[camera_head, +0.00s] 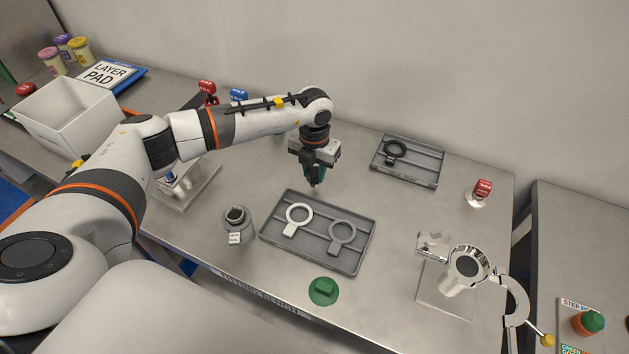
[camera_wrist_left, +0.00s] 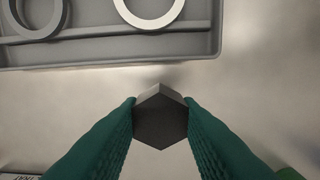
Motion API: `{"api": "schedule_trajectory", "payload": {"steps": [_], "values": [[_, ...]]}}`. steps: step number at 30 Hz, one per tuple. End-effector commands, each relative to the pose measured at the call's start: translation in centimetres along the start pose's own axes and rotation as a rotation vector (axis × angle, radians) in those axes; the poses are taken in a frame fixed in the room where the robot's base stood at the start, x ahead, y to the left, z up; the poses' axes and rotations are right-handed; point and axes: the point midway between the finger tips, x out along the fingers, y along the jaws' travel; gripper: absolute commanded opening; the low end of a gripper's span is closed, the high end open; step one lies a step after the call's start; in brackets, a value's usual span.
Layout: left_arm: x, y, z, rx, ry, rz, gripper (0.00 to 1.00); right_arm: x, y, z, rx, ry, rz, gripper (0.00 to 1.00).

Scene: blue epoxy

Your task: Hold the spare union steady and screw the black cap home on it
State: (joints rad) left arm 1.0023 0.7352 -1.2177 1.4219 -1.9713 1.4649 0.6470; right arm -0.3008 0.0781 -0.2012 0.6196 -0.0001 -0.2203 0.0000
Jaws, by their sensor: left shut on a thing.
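My left gripper (camera_head: 315,184) reaches down over the table just behind the grey tray in the head view. Its green fingers are shut on a dark hexagonal piece, which looks like the black cap (camera_wrist_left: 161,117), seen in the left wrist view. Its underside is hidden, and in the head view it is too small to make out. A grey round fitting with a dark opening and a small white tag, possibly the spare union (camera_head: 236,217), stands left of the tray, apart from my gripper. My right gripper is not in view.
The grey tray (camera_head: 268,239) holds a white ring and a grey ring, each with a tab. A second tray (camera_head: 411,178) behind holds a black ring. A green round item (camera_head: 323,291) lies at the front. A chrome fixture (camera_head: 468,265) stands right. A white bin (camera_head: 66,118) is left.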

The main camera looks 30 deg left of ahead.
Motion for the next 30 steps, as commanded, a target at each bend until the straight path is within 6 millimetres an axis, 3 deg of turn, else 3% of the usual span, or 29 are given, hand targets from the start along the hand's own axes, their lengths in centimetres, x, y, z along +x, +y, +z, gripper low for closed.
{"api": "schedule_trajectory", "payload": {"steps": [18,30], "values": [[-5.8,0.0,0.0,-0.001,0.001,0.001,0.03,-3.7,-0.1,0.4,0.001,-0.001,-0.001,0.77],[-5.7,0.1,0.1,0.032,0.001,0.001,0.03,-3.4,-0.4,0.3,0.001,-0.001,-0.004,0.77]]}}
